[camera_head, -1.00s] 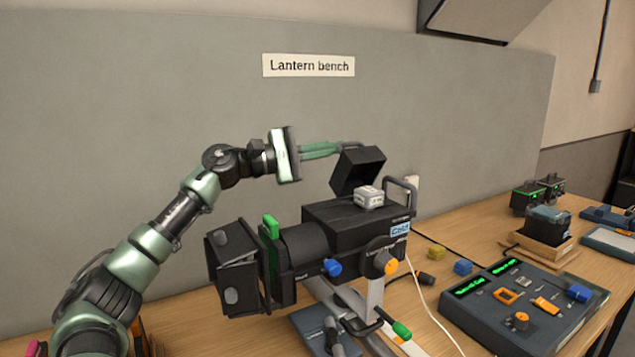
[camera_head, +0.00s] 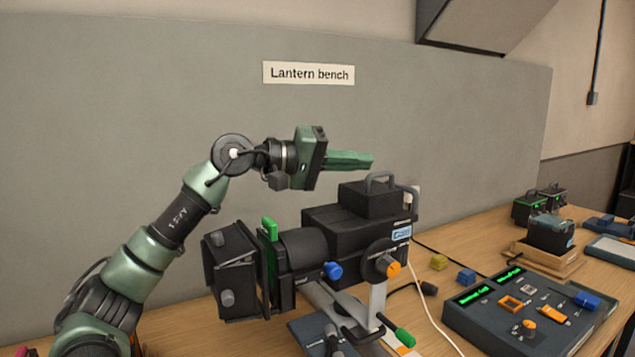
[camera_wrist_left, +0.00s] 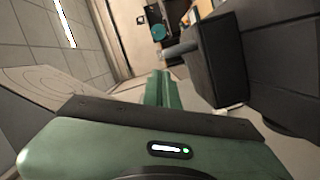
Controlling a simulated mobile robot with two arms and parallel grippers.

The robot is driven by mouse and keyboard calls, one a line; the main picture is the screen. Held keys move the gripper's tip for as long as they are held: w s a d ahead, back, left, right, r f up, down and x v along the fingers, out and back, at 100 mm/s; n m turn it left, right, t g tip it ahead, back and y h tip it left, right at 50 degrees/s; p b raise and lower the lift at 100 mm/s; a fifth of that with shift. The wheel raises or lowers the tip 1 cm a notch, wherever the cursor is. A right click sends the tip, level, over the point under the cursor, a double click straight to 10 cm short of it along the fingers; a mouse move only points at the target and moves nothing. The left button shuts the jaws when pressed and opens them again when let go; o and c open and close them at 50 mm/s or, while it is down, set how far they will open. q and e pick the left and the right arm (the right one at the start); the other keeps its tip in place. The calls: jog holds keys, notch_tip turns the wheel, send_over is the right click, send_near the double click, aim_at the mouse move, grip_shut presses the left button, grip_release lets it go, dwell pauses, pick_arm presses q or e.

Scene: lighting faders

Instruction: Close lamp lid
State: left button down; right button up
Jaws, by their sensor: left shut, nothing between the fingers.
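The black stage lantern (camera_head: 330,232) stands on its stand on the wooden bench. Its lamp lid (camera_head: 372,198), a black box with a handle on top, now sits down flat on the rear top of the housing, and the lamp base inside is hidden. My left gripper (camera_head: 370,161) is shut and empty, its green fingers pointing right just above and behind the lid's handle. In the left wrist view the shut fingers (camera_wrist_left: 161,75) show beside the dark lid (camera_wrist_left: 218,60), apart from it. My right gripper is not in view.
A control panel (camera_head: 470,325) with faders lies at the right of the bench. A white cable (camera_head: 436,318) hangs by the lantern.

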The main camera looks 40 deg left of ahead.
aim_at(361, 190)
pick_arm(q)
jog(key=shift+s+d+f+m, duration=0.2)
jog(key=shift+d+f+m, duration=0.25)
jog(key=shift+d+m, duration=0.2)
dwell(0.3)
notch_tip(361, 190, up, 20)
jog(key=p, duration=0.6)
